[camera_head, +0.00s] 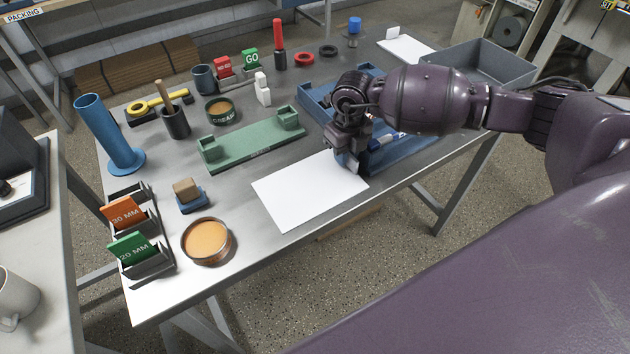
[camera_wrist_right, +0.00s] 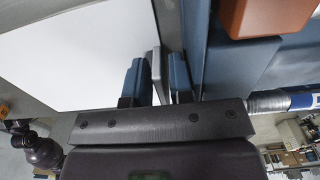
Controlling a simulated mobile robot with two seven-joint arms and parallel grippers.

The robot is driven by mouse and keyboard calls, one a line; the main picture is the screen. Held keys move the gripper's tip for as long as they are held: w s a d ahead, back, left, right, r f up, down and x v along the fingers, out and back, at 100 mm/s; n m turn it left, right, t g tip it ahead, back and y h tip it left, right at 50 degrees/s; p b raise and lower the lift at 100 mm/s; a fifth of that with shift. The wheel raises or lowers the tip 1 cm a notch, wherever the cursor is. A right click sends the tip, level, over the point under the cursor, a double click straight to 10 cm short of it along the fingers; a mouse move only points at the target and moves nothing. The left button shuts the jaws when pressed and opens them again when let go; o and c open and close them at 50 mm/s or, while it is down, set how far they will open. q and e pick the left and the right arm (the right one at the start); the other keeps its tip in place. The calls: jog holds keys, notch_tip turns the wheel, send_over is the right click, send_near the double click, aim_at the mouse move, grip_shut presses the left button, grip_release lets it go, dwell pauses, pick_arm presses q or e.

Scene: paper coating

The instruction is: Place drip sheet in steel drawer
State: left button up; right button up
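The drip sheet, a white rectangle (camera_head: 300,192), lies flat on the grey table near its front edge. It also shows in the right wrist view (camera_wrist_right: 75,60), left of the fingers. My right gripper (camera_head: 352,168) points down at the sheet's right edge, beside a blue tray. In the wrist view its two blue fingers (camera_wrist_right: 158,85) stand apart, with a narrow grey strip showing between them; the sheet is not seen between them. A grey open box (camera_head: 482,68), which looks like the steel drawer, stands at the table's back right. My left gripper is not in view.
The blue tray (camera_head: 415,158), partly hidden by my right arm, lies between sheet and box. A green fixture (camera_head: 252,146) sits left of it. An orange-filled round dish (camera_head: 207,241) is near the front edge. Another white sheet (camera_head: 405,50) lies at the back.

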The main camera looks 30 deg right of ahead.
grip_shut()
jog(key=shift+r, duration=0.1)
